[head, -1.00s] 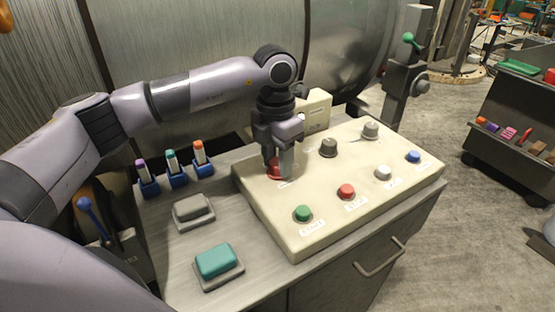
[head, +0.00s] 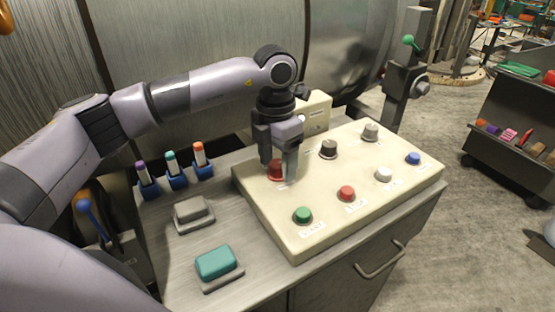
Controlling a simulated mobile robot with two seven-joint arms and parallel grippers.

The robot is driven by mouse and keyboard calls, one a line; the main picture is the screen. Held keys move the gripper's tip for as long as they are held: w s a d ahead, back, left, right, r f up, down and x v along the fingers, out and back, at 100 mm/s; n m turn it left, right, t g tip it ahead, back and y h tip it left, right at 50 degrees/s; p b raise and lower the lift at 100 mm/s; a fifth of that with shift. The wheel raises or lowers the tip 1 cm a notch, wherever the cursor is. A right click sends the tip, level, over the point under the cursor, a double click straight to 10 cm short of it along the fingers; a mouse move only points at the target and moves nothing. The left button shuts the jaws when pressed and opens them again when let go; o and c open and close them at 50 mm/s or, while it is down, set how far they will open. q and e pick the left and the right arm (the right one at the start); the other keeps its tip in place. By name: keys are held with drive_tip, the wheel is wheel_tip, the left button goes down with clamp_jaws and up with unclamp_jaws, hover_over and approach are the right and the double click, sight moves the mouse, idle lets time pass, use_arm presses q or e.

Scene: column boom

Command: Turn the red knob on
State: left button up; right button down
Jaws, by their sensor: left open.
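The red knob (head: 275,170) sits at the back left of the cream control panel (head: 262,214). My left gripper (head: 279,176) points down over it, with its jaws open and one finger on each side of the knob. The near right finger hides part of the knob, and I cannot tell whether the fingers touch it. My right gripper is not in the view.
The panel also has a dark knob (head: 328,149), a grey knob (head: 371,132), and green (head: 303,215), red (head: 346,193), white (head: 383,174) and blue (head: 412,158) buttons. A teal-topped block (head: 215,262) and several markers (head: 172,163) stand left of the panel.

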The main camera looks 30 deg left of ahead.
sight(277, 163)
use_arm(q)
wheel_tip(277, 163, up, 7)
drive_tip(key=shift+a+r, duration=0.1)
idle(0.3)
idle(0.4)
